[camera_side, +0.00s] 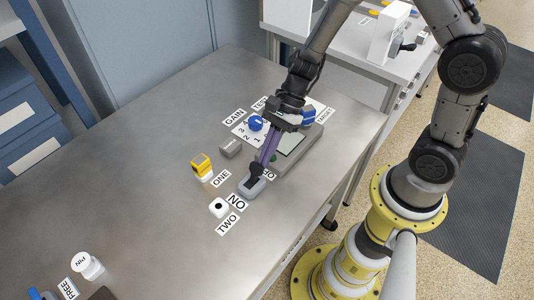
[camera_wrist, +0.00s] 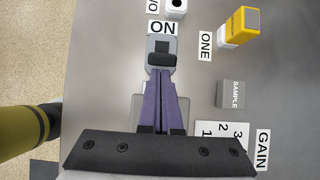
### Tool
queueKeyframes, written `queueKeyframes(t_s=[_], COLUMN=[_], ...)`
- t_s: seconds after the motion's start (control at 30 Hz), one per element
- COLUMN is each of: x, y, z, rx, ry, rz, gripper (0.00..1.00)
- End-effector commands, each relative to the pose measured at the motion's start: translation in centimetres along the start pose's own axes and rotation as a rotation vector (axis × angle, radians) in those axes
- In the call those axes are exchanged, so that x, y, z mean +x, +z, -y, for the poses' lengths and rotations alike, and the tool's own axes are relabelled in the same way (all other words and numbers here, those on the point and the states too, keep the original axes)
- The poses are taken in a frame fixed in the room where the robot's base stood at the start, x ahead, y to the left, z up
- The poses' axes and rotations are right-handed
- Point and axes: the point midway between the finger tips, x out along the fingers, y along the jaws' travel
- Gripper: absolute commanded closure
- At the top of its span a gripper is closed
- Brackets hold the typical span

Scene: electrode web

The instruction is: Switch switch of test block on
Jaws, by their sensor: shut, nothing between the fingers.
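The switch (camera_side: 251,187) is a small grey housing with a black lever, beside the ON label (camera_side: 237,202) at the near end of the test block (camera_side: 307,146). In the wrist view the switch (camera_wrist: 162,47) sits just past my fingertips, with its black crosspiece nearest them and the ON label (camera_wrist: 163,27) beyond. My gripper (camera_side: 258,168) has purple fingers closed together, pointing down at the switch. In the wrist view my gripper (camera_wrist: 163,76) is empty, its tips right at the black lever. I cannot tell whether they touch it. The fingers hide part of the block.
A yellow item (camera_side: 201,166) stands by ONE and a white block (camera_side: 218,207) by TWO. A grey SAMPLE block (camera_wrist: 232,94) and a blue knob (camera_side: 256,123) by the GAIN scale are close by. A white PIN item (camera_side: 88,265) is front left.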

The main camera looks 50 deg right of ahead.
Motion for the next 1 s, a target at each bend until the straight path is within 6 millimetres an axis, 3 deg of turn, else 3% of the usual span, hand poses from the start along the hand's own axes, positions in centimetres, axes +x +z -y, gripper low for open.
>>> queueKeyframes(t_s=[1.0], x=[0.1], y=[2.2], z=[0.0], rx=[-0.002], ry=[0.001], rz=[-0.205], gripper=[1.0])
